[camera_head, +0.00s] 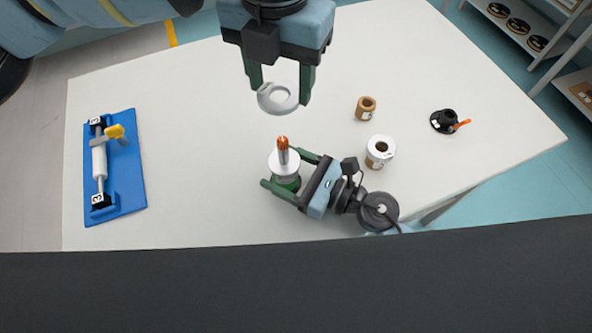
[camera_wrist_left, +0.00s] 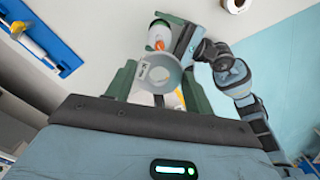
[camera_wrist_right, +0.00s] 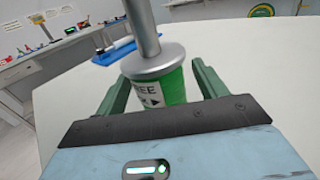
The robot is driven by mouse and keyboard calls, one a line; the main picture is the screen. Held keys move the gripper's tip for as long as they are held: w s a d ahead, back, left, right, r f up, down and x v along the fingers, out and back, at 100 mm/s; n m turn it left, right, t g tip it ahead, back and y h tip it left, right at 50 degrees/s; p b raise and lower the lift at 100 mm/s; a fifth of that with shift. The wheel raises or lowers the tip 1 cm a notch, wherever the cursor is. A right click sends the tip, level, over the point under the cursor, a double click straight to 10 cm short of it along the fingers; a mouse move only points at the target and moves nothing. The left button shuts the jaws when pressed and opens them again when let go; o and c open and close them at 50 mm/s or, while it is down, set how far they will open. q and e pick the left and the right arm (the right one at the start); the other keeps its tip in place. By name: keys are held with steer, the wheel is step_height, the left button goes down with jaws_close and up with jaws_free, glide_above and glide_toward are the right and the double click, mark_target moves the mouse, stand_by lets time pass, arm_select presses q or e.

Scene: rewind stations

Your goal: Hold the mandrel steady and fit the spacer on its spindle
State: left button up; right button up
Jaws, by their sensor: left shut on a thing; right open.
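The mandrel has a green body (camera_wrist_right: 172,90) with lettering, a grey flange (camera_head: 284,164) and an upright spindle with an orange tip (camera_head: 283,143). It stands on the table. My right gripper (camera_head: 282,168) is open, its fingers either side of the green body; the right wrist view shows gaps beside it. The spacer (camera_head: 277,108) is a pale grey ring. My left gripper (camera_head: 279,93) is shut on it, holding it above the table, apart from the spindle and beyond it in the head view. In the left wrist view the spacer (camera_wrist_left: 172,88) partly covers the mandrel.
A blue fixture (camera_head: 127,180) with a white roller lies at the table's left. A brown roll (camera_head: 365,108), a white roll (camera_head: 380,151) and a black piece with an orange lever (camera_head: 446,121) stand to the right. The table (camera_head: 200,90) is clear between fixture and mandrel.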

steer(key=c, duration=1.2)
arm_select(q)
steer(key=shift+d+f+m, duration=0.1)
steer(key=shift+f+m, duration=0.7)
steer(key=shift+m, duration=0.35)
steer(key=shift+f+m, duration=0.75)
steer(key=shift+m, duration=0.4)
